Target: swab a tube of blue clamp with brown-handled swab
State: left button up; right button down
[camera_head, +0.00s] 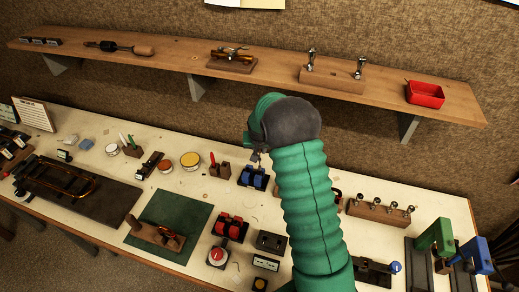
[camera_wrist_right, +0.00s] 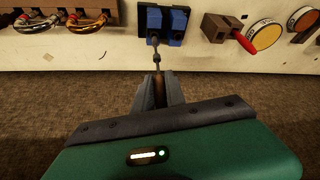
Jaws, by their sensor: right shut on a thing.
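The blue clamp (camera_head: 254,178) sits on the white bench, below my right gripper in the head view. In the wrist view the blue clamp (camera_wrist_right: 178,22) stands at the top middle, with two blue blocks on a dark base. My right gripper (camera_wrist_right: 157,90) is shut on the brown handle of the swab (camera_wrist_right: 158,92). The swab's thin metal rod points at the clamp, and its far end overlaps the clamp's near edge. I cannot tell whether the tip is inside a tube. In the head view my right gripper (camera_head: 257,153) is mostly hidden by its wrist.
A wooden block with a red-handled tool (camera_head: 219,166) stands left of the clamp. A red clamp (camera_head: 230,226) is in front. A wooden rack (camera_head: 380,210) is at the right. A wooden shelf (camera_head: 280,82) runs above the bench, with a red tray (camera_head: 425,94).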

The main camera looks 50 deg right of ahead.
aim_at(260, 159)
jog(key=shift+f, duration=0.1)
jog(key=shift+f+b, duration=2.1)
jog(key=shift+f, duration=0.8)
jog(key=shift+r, duration=0.15)
jog(key=shift+r+p, duration=1.4)
jog(key=shift+r, duration=0.45)
jog(key=shift+f+b, duration=1.5)
jog(key=shift+f, duration=0.55)
